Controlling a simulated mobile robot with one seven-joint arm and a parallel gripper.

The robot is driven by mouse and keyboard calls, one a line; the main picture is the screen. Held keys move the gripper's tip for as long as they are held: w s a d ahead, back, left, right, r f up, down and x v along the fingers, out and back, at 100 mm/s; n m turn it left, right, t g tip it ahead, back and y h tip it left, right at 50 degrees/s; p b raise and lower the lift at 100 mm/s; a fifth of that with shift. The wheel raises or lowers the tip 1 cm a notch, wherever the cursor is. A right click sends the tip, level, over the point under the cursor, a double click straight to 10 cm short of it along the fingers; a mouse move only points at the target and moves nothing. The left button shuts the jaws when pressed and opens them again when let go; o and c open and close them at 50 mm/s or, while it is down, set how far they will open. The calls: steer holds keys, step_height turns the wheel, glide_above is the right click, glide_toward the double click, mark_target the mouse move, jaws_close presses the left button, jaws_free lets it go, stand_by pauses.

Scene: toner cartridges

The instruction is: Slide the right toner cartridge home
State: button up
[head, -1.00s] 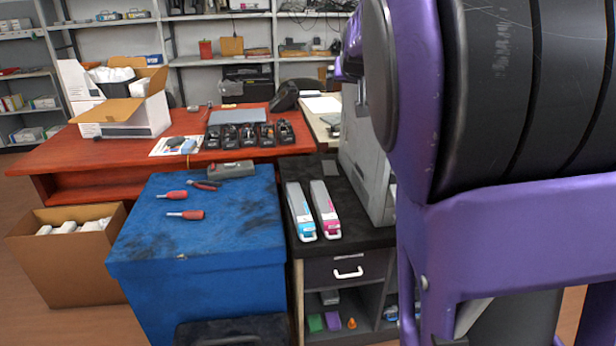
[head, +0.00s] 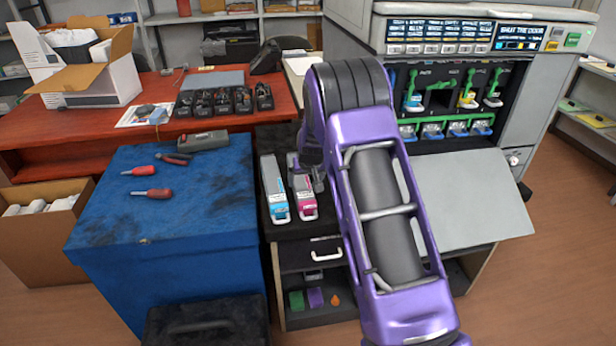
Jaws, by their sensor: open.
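A cyan-and-grey toner cartridge (head: 274,188) and a magenta-and-grey one (head: 304,203) lie side by side on a black stand top, white handles towards me. The magenta one is on the right. My gripper (head: 318,180) is open at the right side of the magenta cartridge, overlapping it in view; contact cannot be told, and my arm hides part of the gripper. The printer (head: 350,30) stands at right with its front door (head: 470,195) folded down. Its toner bay (head: 440,100) shows green levers, a cyan end (head: 413,103), a yellow end (head: 467,99) and a dark gap between.
A blue chest (head: 170,205) with red screwdrivers (head: 150,193) stands left of the stand. A red desk (head: 60,130) with several black cartridges (head: 222,100) is behind. A cardboard box (head: 45,245) is at far left. My arm covers part of the stand and printer front.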

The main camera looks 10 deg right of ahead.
mark_target(304, 189)
steer(key=b+x, duration=0.4)
steer(key=x, duration=0.3)
steer(key=shift+f, duration=0.35)
steer(key=shift+w+f, duration=0.1)
steer(key=shift+w, duration=0.1)
steer(key=shift+w+f, duration=0.3)
steer(key=shift+f, duration=0.2)
jaws_close()
steer(key=shift+r, duration=0.15)
stand_by(0.7)
steer(key=shift+r+p, duration=1.65)
steer(key=shift+r, duration=1.8)
